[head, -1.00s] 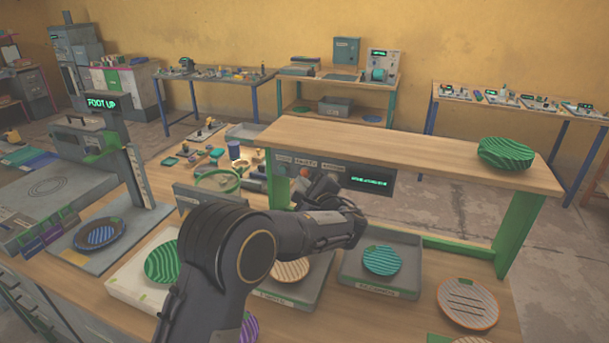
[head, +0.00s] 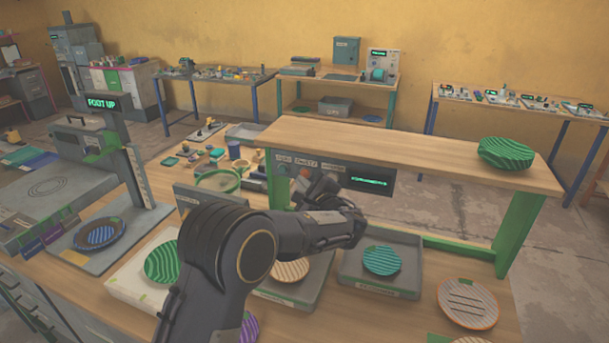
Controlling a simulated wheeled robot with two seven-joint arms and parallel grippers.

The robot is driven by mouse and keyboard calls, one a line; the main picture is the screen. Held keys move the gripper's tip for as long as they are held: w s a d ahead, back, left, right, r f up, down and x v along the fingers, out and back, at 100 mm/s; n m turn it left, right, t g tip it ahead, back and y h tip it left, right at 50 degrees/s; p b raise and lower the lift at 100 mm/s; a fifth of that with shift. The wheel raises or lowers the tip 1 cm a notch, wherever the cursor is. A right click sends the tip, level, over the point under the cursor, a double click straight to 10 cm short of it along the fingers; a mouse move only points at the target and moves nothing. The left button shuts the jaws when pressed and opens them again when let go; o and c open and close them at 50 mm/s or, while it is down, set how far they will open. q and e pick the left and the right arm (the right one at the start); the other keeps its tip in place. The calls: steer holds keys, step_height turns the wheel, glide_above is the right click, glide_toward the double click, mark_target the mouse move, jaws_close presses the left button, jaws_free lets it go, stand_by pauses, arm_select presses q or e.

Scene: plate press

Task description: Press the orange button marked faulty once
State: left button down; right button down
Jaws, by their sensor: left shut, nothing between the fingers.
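A dark button panel (head: 384,182) hangs under the front of the raised wooden shelf. It has small labels along its left part and a green-lit display on its right. A small orange-red button (head: 304,172) shows under the middle label, too small to read surely. My left gripper (head: 318,186) is shut and empty in front of the panel, just right of and below that button. The gripper hides the part of the panel under the right label. I cannot tell whether the fingertips touch anything. My right gripper is out of view.
The wooden shelf (head: 400,150) stands over the bench on green legs, with a green striped plate (head: 505,153) on top. Below are grey trays with a teal plate (head: 382,260) and a beige plate (head: 290,268). A press (head: 130,170) stands at left.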

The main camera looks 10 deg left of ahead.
arm_select(q)
steer(key=shift+w, duration=0.2)
steer(key=shift+w+d, duration=0.1)
steer(key=shift+w, duration=0.15)
steer(key=shift+w, duration=0.35)
stand_by(0.8)
steer(key=shift+s+b, duration=0.75)
steer(key=shift+b, duration=0.15)
